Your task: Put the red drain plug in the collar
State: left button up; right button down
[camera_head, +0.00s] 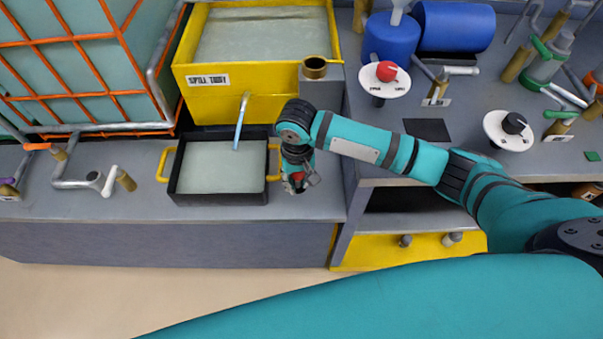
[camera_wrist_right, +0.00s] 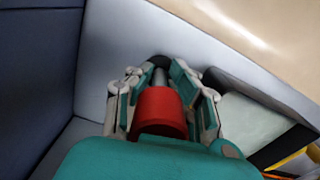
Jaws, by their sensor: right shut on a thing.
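My right gripper (camera_head: 299,184) points down over the grey bench, just right of the black tray. It is shut on the red drain plug (camera_head: 297,177), of which only a small red part shows there. In the right wrist view the gripper (camera_wrist_right: 158,82) has a finger on each side of the plug's red head (camera_wrist_right: 160,112), and a grey stem extends beyond it. A dark round shape lies at the stem's far end; I cannot tell whether it is part of the plug. A brass ring (camera_head: 315,62), possibly the collar, sits on a grey block beside the yellow tank. My left gripper is not in view.
The black tray (camera_head: 180,191) with yellow handles holds pale liquid. Behind it stands the yellow tank (camera_head: 233,107); an orange-caged container (camera_head: 100,93) is at the left. On the right bench are a red knob (camera_head: 387,70), a black knob (camera_head: 514,122) and blue containers (camera_head: 455,27).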

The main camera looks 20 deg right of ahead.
jog(key=w+d, duration=0.2)
jog(key=shift+w+f, duration=0.15)
jog(key=shift+w, duration=0.2)
jog(key=f, duration=0.2)
jog(key=w+f, duration=0.1)
jog(key=shift+d+f, duration=0.15)
jog(key=shift+d, duration=0.2)
jog(key=shift+f, duration=0.15)
jog(key=shift+f, duration=0.15)
jog(key=c, duration=1.2)
grip_release()
jog(key=shift+c, duration=0.2)
